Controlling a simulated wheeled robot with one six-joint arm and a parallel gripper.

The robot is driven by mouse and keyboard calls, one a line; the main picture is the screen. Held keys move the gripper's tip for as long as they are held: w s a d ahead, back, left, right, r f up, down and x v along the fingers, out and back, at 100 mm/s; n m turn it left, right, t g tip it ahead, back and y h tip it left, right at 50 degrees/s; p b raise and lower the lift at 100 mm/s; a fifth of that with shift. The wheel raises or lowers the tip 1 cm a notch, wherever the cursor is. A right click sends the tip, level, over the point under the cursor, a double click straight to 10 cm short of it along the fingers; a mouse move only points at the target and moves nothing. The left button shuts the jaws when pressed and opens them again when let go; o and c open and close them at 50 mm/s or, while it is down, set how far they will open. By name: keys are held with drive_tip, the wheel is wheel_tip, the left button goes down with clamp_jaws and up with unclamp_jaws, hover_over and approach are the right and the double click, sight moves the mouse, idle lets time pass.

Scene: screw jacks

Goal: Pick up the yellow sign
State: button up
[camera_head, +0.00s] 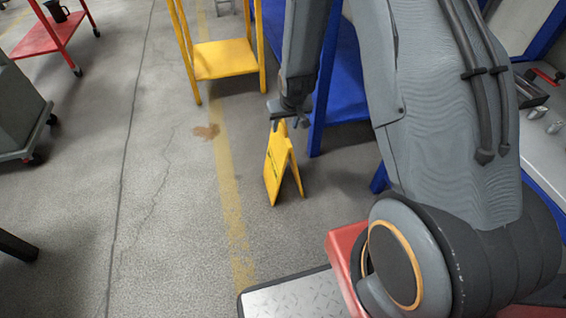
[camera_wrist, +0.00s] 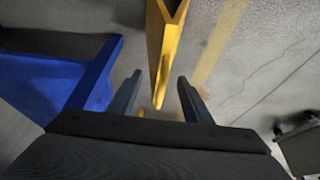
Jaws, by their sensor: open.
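The yellow sign (camera_head: 279,167) stands on the concrete floor as a folded A-frame, with its narrow top edge upward. My gripper (camera_head: 288,122) is right at the top of the sign in the head view. In the wrist view the sign (camera_wrist: 165,50) reaches from the top edge down to between the two fingers of my gripper (camera_wrist: 158,95). The fingers are apart, one on each side of the sign's top, with gaps showing on both sides. In the head view the gripper hides part of the sign's top.
A blue frame (camera_head: 322,100) stands close to the right of the sign; it is at the left in the wrist view. A yellow shelf stand (camera_head: 226,60) is behind, and a red cart (camera_head: 48,38) is far left. The floor left of the sign is clear.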

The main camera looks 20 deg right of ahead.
sight(282, 132)
drive_tip(key=b+x, duration=0.2)
drive_tip(key=x, duration=0.3)
drive_tip(key=shift+a, duration=0.15)
drive_tip(key=shift+r, duration=0.1)
clamp_jaws()
idle(1.1)
